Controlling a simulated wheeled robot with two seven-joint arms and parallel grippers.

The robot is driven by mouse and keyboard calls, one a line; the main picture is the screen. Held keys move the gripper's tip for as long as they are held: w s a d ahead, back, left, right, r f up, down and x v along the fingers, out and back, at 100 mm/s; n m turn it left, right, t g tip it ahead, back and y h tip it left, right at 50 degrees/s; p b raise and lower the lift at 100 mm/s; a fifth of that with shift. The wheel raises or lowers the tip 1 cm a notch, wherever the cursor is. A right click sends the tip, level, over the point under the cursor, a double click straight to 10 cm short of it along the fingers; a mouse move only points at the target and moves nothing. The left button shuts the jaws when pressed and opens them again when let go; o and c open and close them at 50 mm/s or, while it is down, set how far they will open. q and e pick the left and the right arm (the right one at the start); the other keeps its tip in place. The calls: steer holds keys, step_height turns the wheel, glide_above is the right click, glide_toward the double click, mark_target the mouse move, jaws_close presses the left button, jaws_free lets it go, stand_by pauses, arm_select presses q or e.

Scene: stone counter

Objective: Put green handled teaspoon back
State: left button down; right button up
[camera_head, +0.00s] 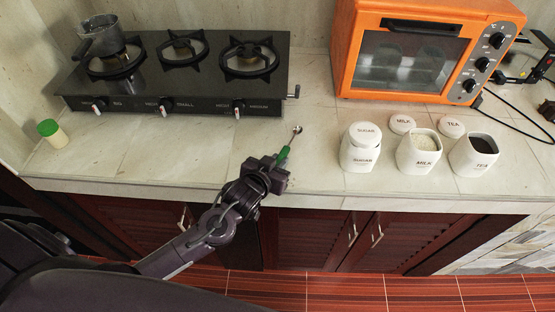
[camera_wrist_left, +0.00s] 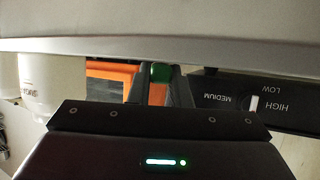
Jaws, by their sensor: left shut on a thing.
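The green handled teaspoon (camera_head: 284,154) is held in my left gripper (camera_head: 272,168) over the front part of the counter. Its green handle is between the fingers, and its metal bowl (camera_head: 297,129) points away toward the back. In the left wrist view the green handle end (camera_wrist_left: 160,72) shows between the dark fingers (camera_wrist_left: 157,92). White canisters stand to the right: a lidded sugar canister (camera_head: 359,155), an open milk canister (camera_head: 416,158) with pale powder, and an open tea canister (camera_head: 473,160) with dark contents. My right gripper is in neither view.
The milk lid (camera_head: 402,123) and tea lid (camera_head: 451,127) lie behind the canisters. An orange oven (camera_head: 350,60) stands at the back right. A black gas stove (camera_head: 150,85) with a glass pot (camera_head: 103,38) is at the left. A green-capped jar (camera_head: 54,135) stands front left.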

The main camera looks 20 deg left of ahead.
arm_select(q)
steer(key=c, duration=1.3)
jaws_free()
steer(key=shift+c, duration=0.2)
steer(key=shift+r, duration=0.25)
steer(key=b+v, duration=0.1)
steer(key=v, duration=1.1)
steer(key=shift+r, duration=0.35)
